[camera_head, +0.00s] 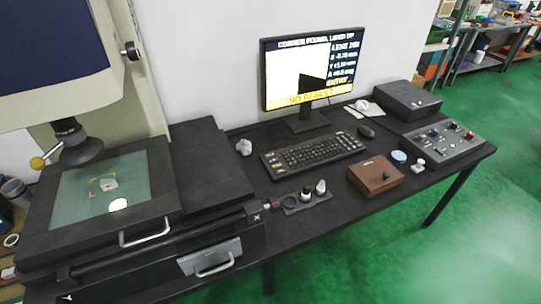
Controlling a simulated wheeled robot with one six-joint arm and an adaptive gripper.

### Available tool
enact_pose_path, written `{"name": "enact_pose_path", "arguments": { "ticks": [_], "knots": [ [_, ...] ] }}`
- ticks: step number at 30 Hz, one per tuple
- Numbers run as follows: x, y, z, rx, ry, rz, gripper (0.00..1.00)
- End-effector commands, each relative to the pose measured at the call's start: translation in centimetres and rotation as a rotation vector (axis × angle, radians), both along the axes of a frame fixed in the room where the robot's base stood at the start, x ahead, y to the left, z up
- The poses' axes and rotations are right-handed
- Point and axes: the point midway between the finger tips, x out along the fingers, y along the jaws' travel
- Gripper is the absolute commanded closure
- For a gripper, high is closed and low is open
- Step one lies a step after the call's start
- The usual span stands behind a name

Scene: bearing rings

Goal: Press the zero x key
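I cannot pick out a key marked zero x in the head view. A black keyboard (312,154) with many small dark keys lies in front of the monitor; its labels are too small to read. A grey control panel (462,148) with several small buttons and knobs sits at the right end of the black table; its labels are also unreadable. The monitor (314,70) shows white text lines, including readings that look like X and Y, and a yellow "NO RESULT" bar. My gripper is not in view.
A measuring machine with a glass stage (70,215) stands at the left. A wooden box (375,174), small parts in a dark holder (293,209), a mouse (366,131) and a black box (408,100) share the table (335,215). Green floor (400,260) is clear in front.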

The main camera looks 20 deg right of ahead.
Motion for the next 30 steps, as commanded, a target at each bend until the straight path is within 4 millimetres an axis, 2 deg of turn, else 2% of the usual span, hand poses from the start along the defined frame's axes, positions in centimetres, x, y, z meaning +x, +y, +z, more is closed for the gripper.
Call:
{"name": "enact_pose_path", "arguments": {
  "ticks": [6,8,15,16,30],
  "knots": [
    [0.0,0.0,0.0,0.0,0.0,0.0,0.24],
    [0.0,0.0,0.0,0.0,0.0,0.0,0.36],
    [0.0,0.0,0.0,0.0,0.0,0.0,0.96],
    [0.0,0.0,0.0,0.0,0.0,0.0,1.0],
    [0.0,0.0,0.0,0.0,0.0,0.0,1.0]
  ]
}}
